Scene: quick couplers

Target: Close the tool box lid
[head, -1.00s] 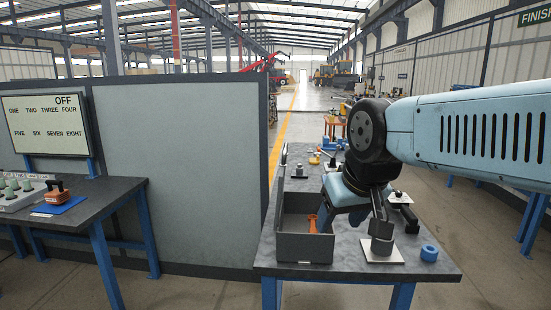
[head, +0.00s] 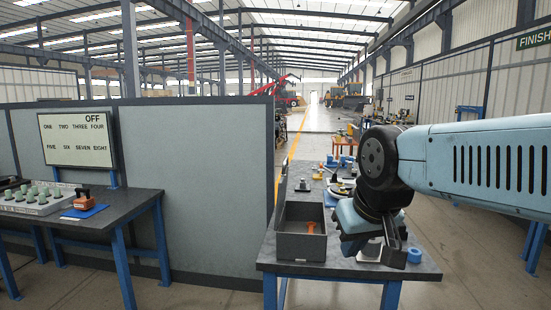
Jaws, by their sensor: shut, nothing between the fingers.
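The tool box (head: 302,247) is a grey open-topped box at the near left of the right-hand workbench. An orange tool (head: 311,227) lies inside it. A dark upright panel (head: 281,192) at its left edge looks like the raised lid, seen nearly edge-on. My gripper (head: 352,243) is shut and empty, just right of the box and low over the bench. Its fingertips are partly hidden by its own light-blue body, and I cannot tell whether it touches anything. A dark metal fitting (head: 392,238) shows close beside it.
A blue ring (head: 414,256) lies at the bench's near right. Small fittings stand behind the box, including a yellow-topped one (head: 317,173). A grey partition (head: 200,180) stands left of the bench.

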